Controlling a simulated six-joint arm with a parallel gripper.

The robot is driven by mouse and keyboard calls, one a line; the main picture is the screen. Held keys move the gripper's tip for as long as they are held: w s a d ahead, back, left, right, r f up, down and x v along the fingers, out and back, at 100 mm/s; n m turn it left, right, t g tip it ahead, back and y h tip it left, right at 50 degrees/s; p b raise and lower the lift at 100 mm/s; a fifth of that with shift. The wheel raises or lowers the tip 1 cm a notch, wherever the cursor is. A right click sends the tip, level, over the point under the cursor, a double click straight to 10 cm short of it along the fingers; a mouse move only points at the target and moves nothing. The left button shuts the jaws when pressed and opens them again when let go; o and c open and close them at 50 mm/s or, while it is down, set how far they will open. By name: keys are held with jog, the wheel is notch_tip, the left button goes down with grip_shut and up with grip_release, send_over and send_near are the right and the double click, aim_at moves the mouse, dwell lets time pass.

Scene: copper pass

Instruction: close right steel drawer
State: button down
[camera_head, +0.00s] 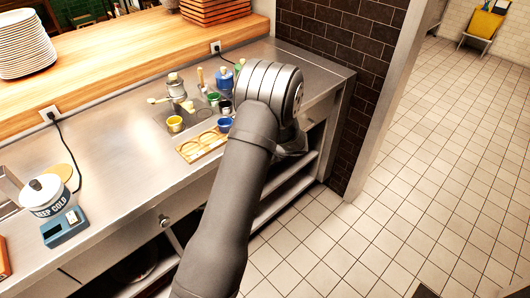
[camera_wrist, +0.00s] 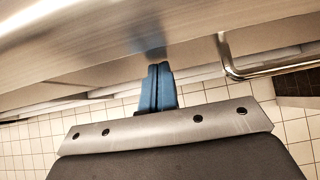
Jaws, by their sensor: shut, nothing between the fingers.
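In the wrist view the steel drawer front (camera_wrist: 100,35) spans the top of the picture, and a bent metal bar handle (camera_wrist: 268,69) stands out from it at the right. My gripper (camera_wrist: 157,68) has its two blue fingers pressed together, with nothing between them. The fingertips point at the steel front, left of the handle, with a blue reflection above them. I cannot tell whether they touch it. In the head view my arm covers most of the right drawer and the gripper, so how far the drawer stands out is unclear.
Tiled floor (camera_head: 400,200) is open at the right.

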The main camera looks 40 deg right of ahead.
jog(key=shift+w+r, duration=0.15)
jog(key=shift+w, duration=0.15)
jog(key=s+r, duration=0.6)
jog(key=s, duration=0.5)
jog(key=shift+s+r, duration=0.35)
jog(key=shift+r, duration=0.05)
jog(key=w+r+x, duration=0.1)
jog(key=x, duration=1.1)
jog(key=shift+w+r, duration=0.2)
jog(key=shift+w, duration=0.35)
